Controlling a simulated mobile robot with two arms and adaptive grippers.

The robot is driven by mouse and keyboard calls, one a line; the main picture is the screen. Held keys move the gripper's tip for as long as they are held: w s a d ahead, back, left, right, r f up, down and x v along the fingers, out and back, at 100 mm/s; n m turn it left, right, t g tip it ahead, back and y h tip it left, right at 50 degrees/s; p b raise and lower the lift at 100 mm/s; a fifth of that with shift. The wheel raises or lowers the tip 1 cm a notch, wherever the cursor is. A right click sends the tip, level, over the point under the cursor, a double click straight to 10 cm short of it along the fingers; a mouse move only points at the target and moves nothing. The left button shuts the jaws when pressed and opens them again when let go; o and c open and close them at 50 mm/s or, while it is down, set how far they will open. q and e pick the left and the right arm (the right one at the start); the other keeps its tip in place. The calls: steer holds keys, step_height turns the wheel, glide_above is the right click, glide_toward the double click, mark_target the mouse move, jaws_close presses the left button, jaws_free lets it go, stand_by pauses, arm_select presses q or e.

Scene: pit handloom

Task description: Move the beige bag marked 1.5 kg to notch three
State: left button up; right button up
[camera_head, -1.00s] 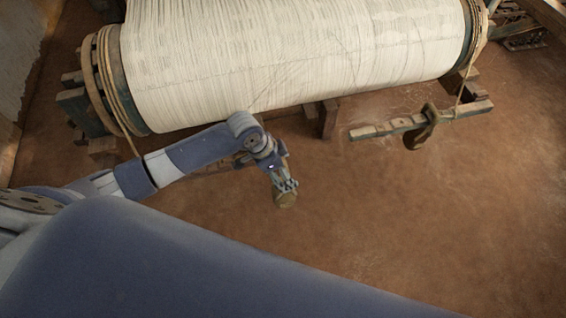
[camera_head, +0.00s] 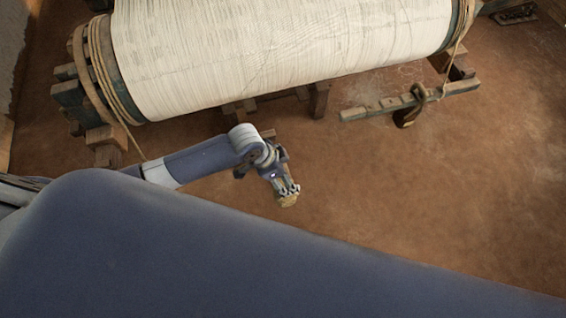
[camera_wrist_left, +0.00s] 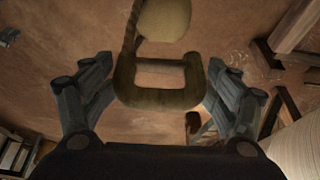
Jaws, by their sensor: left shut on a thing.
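My left gripper (camera_head: 286,188) is shut on the wooden hook (camera_wrist_left: 160,100) of a beige bag. It holds them above the floor, in front of the loom. In the left wrist view the square-cornered hook sits between the fingers, and a rope (camera_wrist_left: 131,35) runs along its left side. The rounded beige bag (camera_wrist_left: 165,18) shows at the top edge there, and in the head view it is small (camera_head: 288,201) at the fingertips. I cannot read any mark on it. A notched wooden beam (camera_head: 455,89) lies to the right, apart from the gripper. My right gripper is not in view.
The loom's large roller of white warp (camera_head: 280,50) spans the back. A brown weight (camera_head: 405,117) hangs on the notched beam, and a cord (camera_head: 451,62) meets the beam's right part. Wooden posts (camera_head: 319,99) stand below the roller. The earthen floor right of my gripper is clear.

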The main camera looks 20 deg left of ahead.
arm_select(q)
steer(key=shift+s+d+r+p, duration=0.25)
steer(key=shift+s+d+p, duration=0.45)
steer(key=shift+s, duration=0.2)
steer(key=shift+s+d+r+p, duration=0.2)
steer(key=shift+s+d+p, duration=0.5)
steer(key=shift+s, duration=0.15)
steer(key=shift+s+d, duration=0.1)
steer(key=shift+s, duration=0.05)
